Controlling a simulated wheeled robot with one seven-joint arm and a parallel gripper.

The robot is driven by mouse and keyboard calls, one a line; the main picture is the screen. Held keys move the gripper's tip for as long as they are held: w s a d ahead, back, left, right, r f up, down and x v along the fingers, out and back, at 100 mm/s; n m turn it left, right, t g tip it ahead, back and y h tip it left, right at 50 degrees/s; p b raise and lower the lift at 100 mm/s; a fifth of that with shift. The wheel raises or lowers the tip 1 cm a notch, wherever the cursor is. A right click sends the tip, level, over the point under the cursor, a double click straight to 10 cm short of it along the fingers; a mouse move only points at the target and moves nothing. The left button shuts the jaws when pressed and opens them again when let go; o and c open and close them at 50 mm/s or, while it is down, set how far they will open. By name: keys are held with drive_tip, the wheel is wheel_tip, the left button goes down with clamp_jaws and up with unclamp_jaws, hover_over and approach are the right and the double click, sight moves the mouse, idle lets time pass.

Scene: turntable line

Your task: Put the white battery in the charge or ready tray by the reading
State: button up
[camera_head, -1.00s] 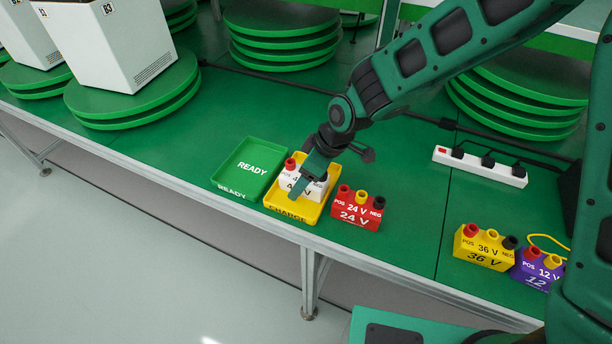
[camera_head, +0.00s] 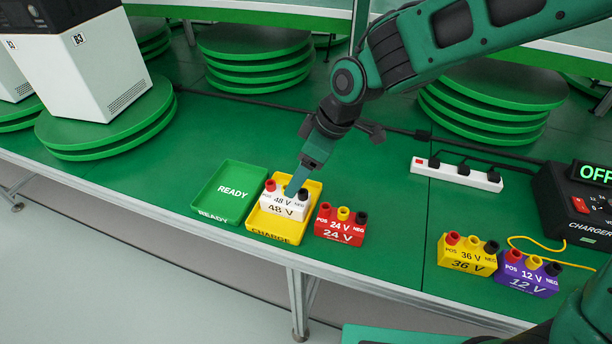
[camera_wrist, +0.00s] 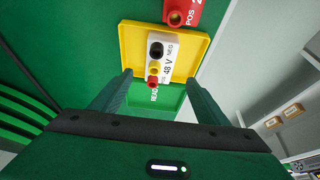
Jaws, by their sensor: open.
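The white 48 V battery (camera_head: 284,203) stands upright in the yellow CHARGE tray (camera_head: 284,237). It has red, yellow and black terminals on top. The green READY tray (camera_head: 232,191) is empty, just left of the CHARGE tray. My gripper (camera_head: 297,187) is above the battery at its back side, open. In the wrist view the two fingers (camera_wrist: 160,88) are spread apart, with the white battery (camera_wrist: 166,62) and the yellow tray (camera_wrist: 133,45) ahead of them. Nothing is between the fingertips. The charger (camera_head: 580,205) at the right shows OFF.
A red 24 V battery (camera_head: 341,226) stands close right of the CHARGE tray. Yellow 36 V (camera_head: 468,256) and purple 12 V (camera_head: 527,275) batteries stand farther right. A white power strip (camera_head: 457,174) lies behind. Stacked green discs (camera_head: 258,60) are at the back.

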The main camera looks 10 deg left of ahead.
drive_tip(key=shift+r, duration=0.1)
drive_tip(key=w+d+r+m+t+h, duration=0.15)
drive_tip(key=d+m, duration=0.35)
drive_tip(key=d, duration=0.9)
drive_tip(key=d+r+m+h, duration=0.2)
drive_tip(key=d+r+m, duration=0.15)
drive_tip(key=d, duration=1.05)
drive_tip(key=s+d+m+g, duration=0.2)
drive_tip(key=s+d+m, duration=1.1)
drive_tip(key=s+d, duration=0.7)
drive_tip(key=shift+s+d+r+m+h, duration=0.35)
drive_tip(key=shift+s+d, duration=0.05)
drive_tip(key=shift+d, duration=0.2)
